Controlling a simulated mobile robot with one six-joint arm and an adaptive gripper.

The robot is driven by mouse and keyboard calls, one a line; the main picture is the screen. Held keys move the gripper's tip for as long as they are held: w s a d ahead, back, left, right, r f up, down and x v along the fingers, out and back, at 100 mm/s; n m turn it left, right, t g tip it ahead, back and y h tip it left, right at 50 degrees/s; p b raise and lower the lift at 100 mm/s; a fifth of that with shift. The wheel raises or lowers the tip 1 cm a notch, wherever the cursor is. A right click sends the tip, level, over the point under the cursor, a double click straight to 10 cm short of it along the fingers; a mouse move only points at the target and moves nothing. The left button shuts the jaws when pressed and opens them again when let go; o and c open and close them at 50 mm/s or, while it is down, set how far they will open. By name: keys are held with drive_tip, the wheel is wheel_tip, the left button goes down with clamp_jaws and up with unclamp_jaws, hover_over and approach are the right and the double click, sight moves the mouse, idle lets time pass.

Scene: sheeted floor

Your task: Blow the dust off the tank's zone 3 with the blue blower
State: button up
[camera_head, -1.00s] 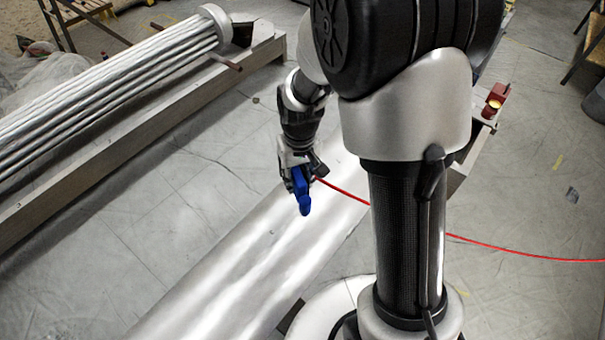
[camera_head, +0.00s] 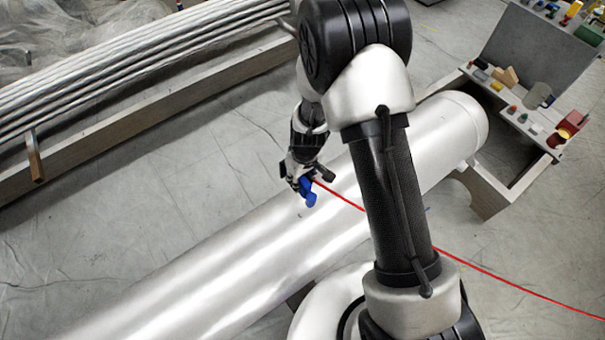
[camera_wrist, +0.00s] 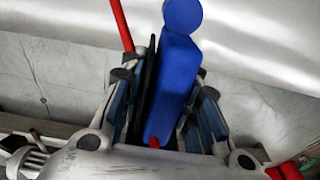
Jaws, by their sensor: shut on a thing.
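The tank (camera_head: 225,255) is a long silver cylinder lying diagonally across the head view, with a rounded end at the upper right. My gripper (camera_head: 299,180) is shut on the blue blower (camera_head: 307,192) and holds it over the tank's side. A red hose (camera_head: 345,201) runs from the blower across the tank to the lower right. In the wrist view the blue blower (camera_wrist: 178,80) stands between the fingers, its round end toward the shiny tank (camera_wrist: 265,35). No zone marks or dust can be made out. My arm hides part of the tank.
A work shelf (camera_head: 530,120) with several small coloured items and a red box (camera_head: 571,124) stands beyond the tank's right end. A bundle of metal tubes (camera_head: 130,60) lies on a beam (camera_head: 110,135) at the upper left. The sheeted floor (camera_head: 90,235) between is clear.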

drive_tip(key=s+a+p, duration=0.5)
drive_tip(key=s+a, duration=0.1)
drive_tip(key=a, duration=0.3)
drive_tip(key=s+a+p, duration=0.5)
drive_tip(key=s+a, duration=0.1)
drive_tip(key=a, duration=0.3)
drive_tip(key=shift+f, duration=0.3)
